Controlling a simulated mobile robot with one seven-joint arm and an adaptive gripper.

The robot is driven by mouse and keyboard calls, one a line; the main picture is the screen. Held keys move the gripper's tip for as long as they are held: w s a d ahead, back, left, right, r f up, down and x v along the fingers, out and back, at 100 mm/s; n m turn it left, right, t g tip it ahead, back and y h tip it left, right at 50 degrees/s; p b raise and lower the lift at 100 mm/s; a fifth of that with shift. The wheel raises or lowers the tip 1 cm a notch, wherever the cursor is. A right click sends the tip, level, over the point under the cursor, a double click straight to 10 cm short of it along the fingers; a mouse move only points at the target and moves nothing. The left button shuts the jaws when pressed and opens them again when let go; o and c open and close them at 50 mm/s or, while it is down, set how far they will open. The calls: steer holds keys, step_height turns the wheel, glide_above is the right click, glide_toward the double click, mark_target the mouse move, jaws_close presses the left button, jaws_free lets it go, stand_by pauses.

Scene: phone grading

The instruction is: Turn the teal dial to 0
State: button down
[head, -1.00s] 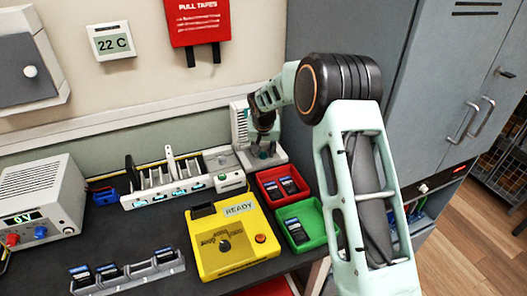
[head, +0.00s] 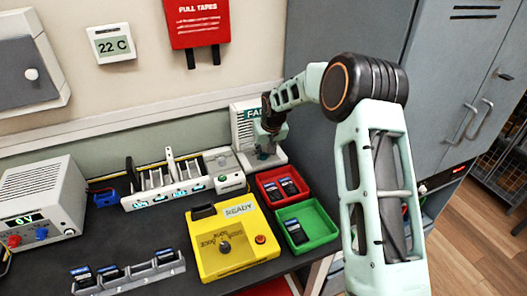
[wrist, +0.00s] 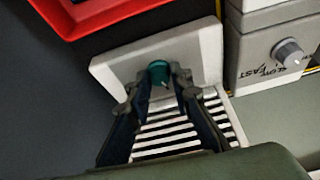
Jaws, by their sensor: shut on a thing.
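The teal dial (wrist: 158,72) sits on the pale base plate (wrist: 108,73) of a white unit with slats, seen in the wrist view. The same unit (head: 240,135) stands at the back right of the bench in the head view, with a partly covered label starting "FA". My gripper (wrist: 157,82) is shut on the teal dial, one finger on each side of it. In the head view my gripper (head: 265,150) reaches down to the unit's base and hides the dial. The dial's marks and setting cannot be read.
A grey box with a SLOW/FAST knob (wrist: 288,52) stands close beside the unit. A red tray (head: 262,180) and a green tray (head: 320,213) with dark cards lie in front. A yellow READY box (head: 215,265) is nearer. The grey cabinet (head: 345,30) stands at the right.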

steer(key=n+y, duration=0.1)
steer(key=n, duration=0.1)
steer(key=n+g, duration=0.1)
steer(key=n, duration=0.2)
steer(key=shift+w+d+y+p, duration=0.1)
steer(key=shift+d+y+p, duration=0.1)
steer(key=shift+y+p, duration=0.2)
stand_by(0.4)
steer(key=c, duration=1.7)
jaws_free()
steer(key=shift+c, duration=0.2)
steer(key=shift+r, duration=0.1)
steer(key=v, duration=1.1)
steer(key=shift+d+r, duration=0.15)
steer(key=shift+r, duration=0.25)
